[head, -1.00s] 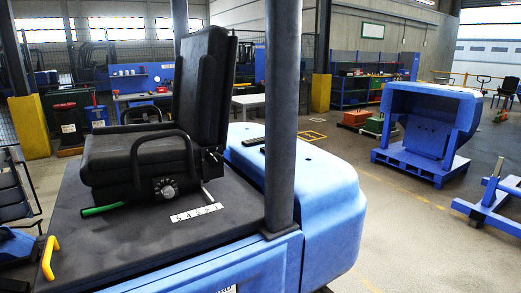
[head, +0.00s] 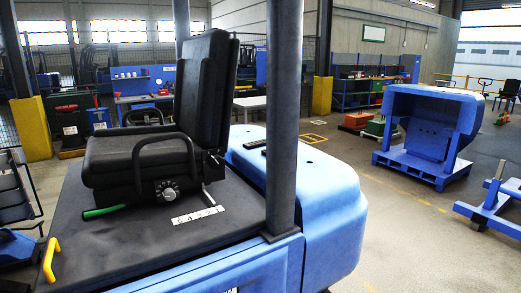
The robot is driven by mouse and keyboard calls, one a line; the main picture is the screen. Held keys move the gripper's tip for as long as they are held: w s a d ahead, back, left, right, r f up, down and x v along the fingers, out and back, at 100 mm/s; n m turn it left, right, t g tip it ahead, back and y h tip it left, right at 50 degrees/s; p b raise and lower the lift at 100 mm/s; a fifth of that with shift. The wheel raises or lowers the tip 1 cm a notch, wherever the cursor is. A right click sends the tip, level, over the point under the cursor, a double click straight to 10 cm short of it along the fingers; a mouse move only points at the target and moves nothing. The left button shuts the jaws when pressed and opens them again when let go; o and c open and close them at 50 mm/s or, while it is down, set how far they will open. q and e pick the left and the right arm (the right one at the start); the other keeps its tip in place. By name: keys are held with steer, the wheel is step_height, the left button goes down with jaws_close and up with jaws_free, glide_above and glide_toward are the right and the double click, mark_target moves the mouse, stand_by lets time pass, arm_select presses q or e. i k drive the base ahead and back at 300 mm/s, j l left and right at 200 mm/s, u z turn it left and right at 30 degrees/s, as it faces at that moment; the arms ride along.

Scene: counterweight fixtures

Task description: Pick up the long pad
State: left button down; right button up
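I cannot tell for sure which thing is the long pad. The black seat has a tall upright backrest pad (head: 208,90) and a flat seat cushion (head: 125,160). Neither of my grippers is in the head view.
A dark post (head: 282,120) stands between the seat and the blue rear body. A green-handled lever (head: 103,212), a numbered plate (head: 197,214) and a yellow handle (head: 50,258) are near the seat. A blue fixture (head: 425,130) stands at right, with open floor before it.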

mark_target(262, 142)
steer(key=i+l+z, duration=0.55)
steer(key=i+z, duration=0.2)
steer(key=z, duration=0.15)
steer(key=i+l+z, duration=0.35)
steer(key=i, duration=0.2)
steer(key=i+z, duration=0.3)
steer(key=i, duration=0.25)
steer(key=i+z, duration=0.35)
steer(key=i, duration=0.25)
steer(key=i+u, duration=0.7)
steer(key=i, duration=0.25)
steer(key=i+l+u, duration=0.2)
steer(key=i+u, duration=0.15)
steer(key=i+l+u, duration=0.35)
steer(key=i, duration=0.15)
steer(key=i+u, duration=0.25)
steer(key=u, duration=0.25)
steer(key=i+l+u, duration=0.1)
steer(key=i+u, duration=0.15)
steer(key=u, duration=0.25)
steer(key=i+l+u, duration=0.2)
steer(key=u, duration=0.3)
steer(key=i+l+u, duration=0.25)
steer(key=u, duration=0.25)
steer(key=i+l+u, duration=0.15)
steer(key=l+u, duration=0.3)
steer(key=j, duration=0.1)
